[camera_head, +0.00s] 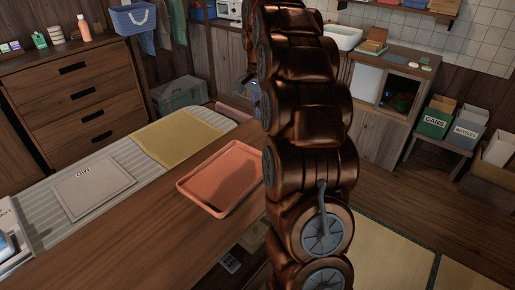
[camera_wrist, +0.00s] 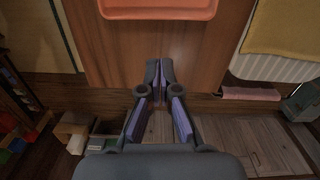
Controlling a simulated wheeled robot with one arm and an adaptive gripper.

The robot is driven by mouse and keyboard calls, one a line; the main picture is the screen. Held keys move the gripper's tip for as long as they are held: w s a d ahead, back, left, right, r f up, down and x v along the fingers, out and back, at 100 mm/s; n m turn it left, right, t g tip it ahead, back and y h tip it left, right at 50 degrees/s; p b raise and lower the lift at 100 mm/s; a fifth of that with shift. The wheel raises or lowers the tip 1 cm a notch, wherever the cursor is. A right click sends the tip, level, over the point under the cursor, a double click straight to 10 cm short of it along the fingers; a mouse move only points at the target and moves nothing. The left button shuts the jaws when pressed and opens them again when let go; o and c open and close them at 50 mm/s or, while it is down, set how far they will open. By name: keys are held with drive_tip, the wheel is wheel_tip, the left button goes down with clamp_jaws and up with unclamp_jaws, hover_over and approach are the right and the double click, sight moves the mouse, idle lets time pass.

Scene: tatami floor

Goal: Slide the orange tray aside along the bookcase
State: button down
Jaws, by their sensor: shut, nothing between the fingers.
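The orange tray (camera_head: 222,177) lies flat and empty on the wooden bookcase top (camera_head: 130,235), left of my arm in the head view. In the wrist view the tray's near rim (camera_wrist: 158,14) crosses the top of the picture. My gripper (camera_wrist: 159,64) is shut and empty, with its fingertips over the wooden top and a visible gap to the tray rim. How high the fingertips are above the wood is hard to tell.
A yellow cloth (camera_head: 178,137) lies on a striped mat (camera_head: 45,205) beyond the tray, with a grey board (camera_head: 92,186) on the mat. A pink item (camera_head: 234,113) is at the far edge. Tatami (camera_head: 385,250) lies right of the bookcase. Wood left of the tray is bare.

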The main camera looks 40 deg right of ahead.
sight(261, 147)
drive_tip(key=shift+m, duration=0.6)
drive_tip(key=d+f, duration=0.1)
drive_tip(key=f, duration=0.2)
drive_tip(key=d+f, duration=0.1)
drive_tip(key=f, duration=0.3)
drive_tip(key=d+f, duration=0.1)
drive_tip(key=f, duration=0.2)
drive_tip(key=shift+w+f+p, duration=0.3)
drive_tip(key=shift+w+p, duration=0.05)
drive_tip(key=shift+s+a+f, duration=0.1)
drive_tip(key=shift+s+a, duration=0.05)
drive_tip(key=shift+a, duration=0.75)
drive_tip(key=shift+s+a+f+p, duration=0.1)
drive_tip(key=shift+s+a+p, duration=0.1)
drive_tip(key=shift+a, duration=0.35)
drive_tip(key=shift+s+a+p, duration=0.1)
drive_tip(key=shift+a+p, duration=0.05)
drive_tip(key=shift+a, duration=0.4)
